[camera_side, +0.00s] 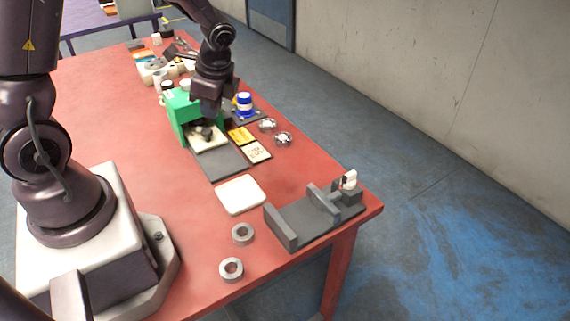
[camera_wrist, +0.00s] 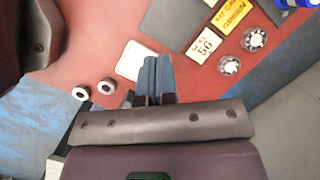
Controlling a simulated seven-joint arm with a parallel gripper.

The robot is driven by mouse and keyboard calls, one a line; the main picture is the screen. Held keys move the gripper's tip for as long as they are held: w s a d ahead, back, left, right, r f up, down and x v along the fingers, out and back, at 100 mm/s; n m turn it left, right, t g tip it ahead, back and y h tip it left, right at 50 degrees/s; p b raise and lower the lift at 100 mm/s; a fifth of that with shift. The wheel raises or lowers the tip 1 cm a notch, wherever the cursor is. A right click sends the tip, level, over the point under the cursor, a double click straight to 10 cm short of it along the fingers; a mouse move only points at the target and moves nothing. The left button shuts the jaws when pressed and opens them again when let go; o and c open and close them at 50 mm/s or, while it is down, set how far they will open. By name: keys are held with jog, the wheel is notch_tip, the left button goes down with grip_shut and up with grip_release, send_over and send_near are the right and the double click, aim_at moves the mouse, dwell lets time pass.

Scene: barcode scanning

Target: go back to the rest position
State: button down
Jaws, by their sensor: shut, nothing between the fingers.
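My gripper (camera_side: 209,113) hangs over the red table (camera_side: 110,115), in front of the green housing (camera_side: 178,106) in the side view. In the wrist view its two grey-blue fingers (camera_wrist: 155,75) lie side by side, shut with nothing between them. The fingertips look small and dark in the side view. I cannot tell there exactly how high above the table they are.
A white plate (camera_side: 240,195), a grey fixture (camera_side: 295,236) and two metal rings (camera_side: 242,234) sit toward the table's near end. Yellow and white cards (camera_side: 258,152), wheel-like parts (camera_side: 283,139) and a blue-white spool (camera_side: 244,104) lie right of the housing. Clutter fills the far end.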

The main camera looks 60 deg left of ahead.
jog(key=s+d+r+n+t+h, duration=0.1)
jog(key=s+d+r+n+t, duration=0.2)
jog(key=d+r, duration=0.3)
jog(key=s+d+r+n+t+h, duration=0.1)
jog(key=s+d+r+n+t, duration=0.3)
jog(key=r, duration=0.8)
jog(key=s+d+n, duration=0.2)
jog(key=d, duration=0.1)
jog(key=shift+d+r+h, duration=0.15)
jog(key=shift+d+h, duration=0.05)
jog(key=shift+h, duration=0.2)
